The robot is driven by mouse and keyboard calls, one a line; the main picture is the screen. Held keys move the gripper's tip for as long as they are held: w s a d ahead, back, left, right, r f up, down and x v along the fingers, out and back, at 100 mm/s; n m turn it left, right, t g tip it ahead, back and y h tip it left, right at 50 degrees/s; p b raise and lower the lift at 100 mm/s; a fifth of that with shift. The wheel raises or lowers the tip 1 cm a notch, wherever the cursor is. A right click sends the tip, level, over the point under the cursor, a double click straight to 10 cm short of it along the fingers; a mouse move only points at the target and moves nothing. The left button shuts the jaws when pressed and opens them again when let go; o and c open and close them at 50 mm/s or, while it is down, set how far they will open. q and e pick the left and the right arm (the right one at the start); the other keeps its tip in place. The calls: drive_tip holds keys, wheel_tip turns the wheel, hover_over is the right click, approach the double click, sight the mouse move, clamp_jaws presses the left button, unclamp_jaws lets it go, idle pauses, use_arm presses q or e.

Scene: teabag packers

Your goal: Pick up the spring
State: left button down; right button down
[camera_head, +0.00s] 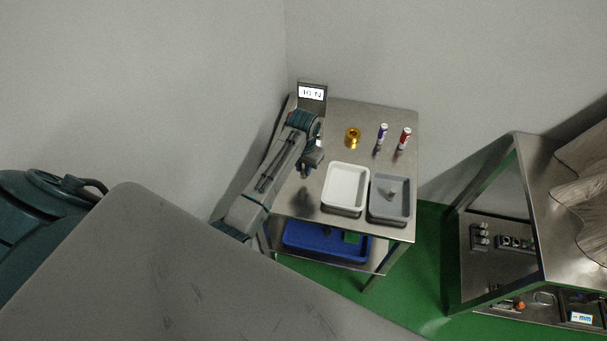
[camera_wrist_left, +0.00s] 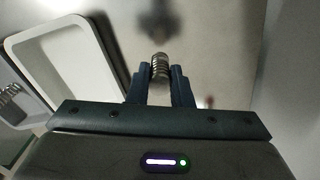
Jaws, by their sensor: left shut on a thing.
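My left gripper (camera_head: 307,172) is above the steel table, just left of the white tray in the head view. In the left wrist view my left gripper (camera_wrist_left: 160,85) is shut on a spring (camera_wrist_left: 160,67), a small metal coil held between the fingertips. The spring's far end sticks out past the fingers, and a dark shadow lies on the table beyond it. In the head view the held spring is too small to make out. My right gripper is in neither view.
The white tray (camera_head: 329,199) looks empty. The grey tray (camera_head: 374,211) beside it holds a small metal item (camera_head: 392,194). A brass piece (camera_head: 352,138), a blue-banded cylinder (camera_head: 382,133) and a red cylinder (camera_head: 404,138) stand behind. A display (camera_head: 312,94) stands at the back left; a blue bin (camera_head: 300,245) sits below.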

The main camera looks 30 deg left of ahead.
use_arm(q)
drive_tip(key=s+d+b, duration=0.2)
drive_tip(key=s+d, duration=0.2)
drive_tip(key=s, duration=0.2)
drive_tip(key=s+d+r+b, duration=0.1)
drive_tip(key=s+d+b, duration=0.1)
drive_tip(key=s+d, duration=0.2)
drive_tip(key=s, duration=0.3)
drive_tip(key=shift+s+d, duration=0.25)
drive_tip(key=shift+d, duration=0.05)
